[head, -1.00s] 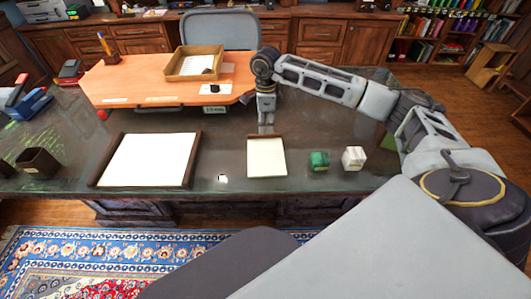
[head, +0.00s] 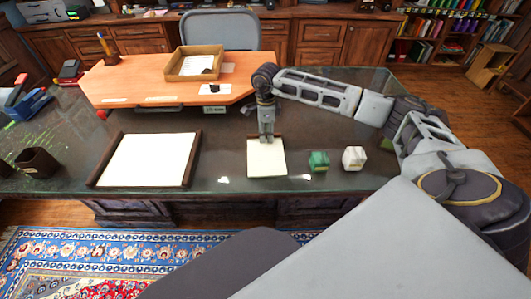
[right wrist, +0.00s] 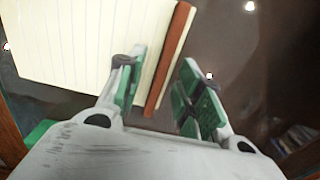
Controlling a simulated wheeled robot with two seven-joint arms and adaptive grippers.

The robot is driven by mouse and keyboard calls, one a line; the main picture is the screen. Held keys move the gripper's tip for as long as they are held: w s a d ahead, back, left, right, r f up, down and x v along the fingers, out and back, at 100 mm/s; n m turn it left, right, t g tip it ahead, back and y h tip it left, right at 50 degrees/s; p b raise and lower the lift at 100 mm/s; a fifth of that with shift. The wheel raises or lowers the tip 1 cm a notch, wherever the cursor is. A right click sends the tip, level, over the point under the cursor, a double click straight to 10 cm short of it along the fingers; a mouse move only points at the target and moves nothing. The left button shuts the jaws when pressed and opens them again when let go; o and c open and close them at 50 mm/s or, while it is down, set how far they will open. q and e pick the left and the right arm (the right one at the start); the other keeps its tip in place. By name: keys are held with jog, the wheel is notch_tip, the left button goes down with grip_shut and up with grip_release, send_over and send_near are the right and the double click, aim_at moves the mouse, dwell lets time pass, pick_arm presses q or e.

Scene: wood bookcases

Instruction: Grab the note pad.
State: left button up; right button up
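The note pad (head: 267,161), cream and lined with a brown strip along its far edge, lies flat on the dark desk. My right gripper (head: 267,139) is over its far edge, pointing down. In the right wrist view the note pad (right wrist: 65,40) fills the upper left. There my right gripper (right wrist: 164,60) is open, with one finger on the paper side of the brown strip and the other beyond it. The strip runs between the fingers. I cannot tell whether either finger touches it. My left gripper is not in view.
A larger blotter (head: 150,160) with brown sides lies to the left. A green block (head: 318,162) and a white block (head: 354,158) stand to the right. An orange raised board (head: 140,80) with a tray (head: 194,63) is behind. A dark cup (head: 38,162) stands at far left.

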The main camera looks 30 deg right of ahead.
grip_shut()
jog(key=shift+r, duration=0.1)
dwell(0.4)
jog(key=shift+r, duration=0.55)
notch_tip(320, 180, up, 8)
jog(key=shift+f+p, duration=0.2)
jog(key=shift+p, duration=0.2)
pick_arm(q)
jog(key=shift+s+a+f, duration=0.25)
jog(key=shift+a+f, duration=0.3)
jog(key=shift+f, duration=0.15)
pick_arm(e)
jog(key=shift+r, duration=0.55)
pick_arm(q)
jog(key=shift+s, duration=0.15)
